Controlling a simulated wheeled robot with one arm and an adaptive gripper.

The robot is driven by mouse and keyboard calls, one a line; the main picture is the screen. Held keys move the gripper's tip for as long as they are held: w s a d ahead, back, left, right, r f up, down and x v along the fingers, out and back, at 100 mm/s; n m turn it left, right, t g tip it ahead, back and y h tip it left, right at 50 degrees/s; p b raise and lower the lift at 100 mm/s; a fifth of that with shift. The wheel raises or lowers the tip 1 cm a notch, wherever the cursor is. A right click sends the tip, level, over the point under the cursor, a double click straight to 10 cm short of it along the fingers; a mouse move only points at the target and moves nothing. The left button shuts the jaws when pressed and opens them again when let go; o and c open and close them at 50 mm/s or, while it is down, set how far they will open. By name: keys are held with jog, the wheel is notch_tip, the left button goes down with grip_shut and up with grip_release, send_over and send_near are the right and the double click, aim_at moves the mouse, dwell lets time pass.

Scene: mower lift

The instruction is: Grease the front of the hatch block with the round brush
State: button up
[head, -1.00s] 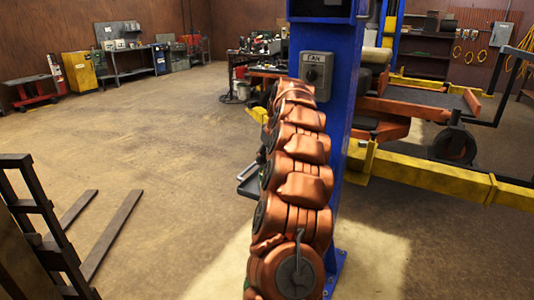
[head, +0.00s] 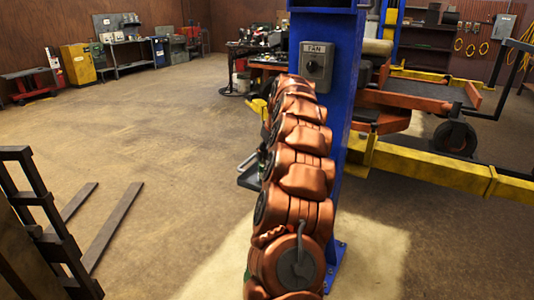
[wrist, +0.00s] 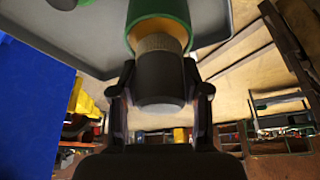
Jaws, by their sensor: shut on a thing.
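In the wrist view my gripper (wrist: 161,92) is shut on a dark round piece (wrist: 160,88), which appears to be the round brush's handle. A tan-grey band (wrist: 158,42), perhaps its bristles, shows beyond it, at the mouth of a green pot (wrist: 158,10) with an orange inside. I cannot tell how deep it sits. The pot is by a grey tray (wrist: 60,28). In the head view my arm hides the gripper and the brush; part of the tray (head: 248,179) shows left of the blue post. I cannot make out the hatch block.
The blue post (head: 340,110) with a grey switch box (head: 316,67) stands close behind my arm. A yellow lift arm (head: 430,168) and an orange mower deck are at right. Dark forks (head: 112,225) lie at left. The middle floor is open.

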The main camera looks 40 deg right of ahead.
jog(key=shift+f+b, duration=0.3)
jog(key=shift+f, duration=0.25)
dwell(0.9)
jog(key=shift+r+p, duration=1.3)
jog(key=shift+r, duration=2.25)
jog(key=shift+a, duration=0.1)
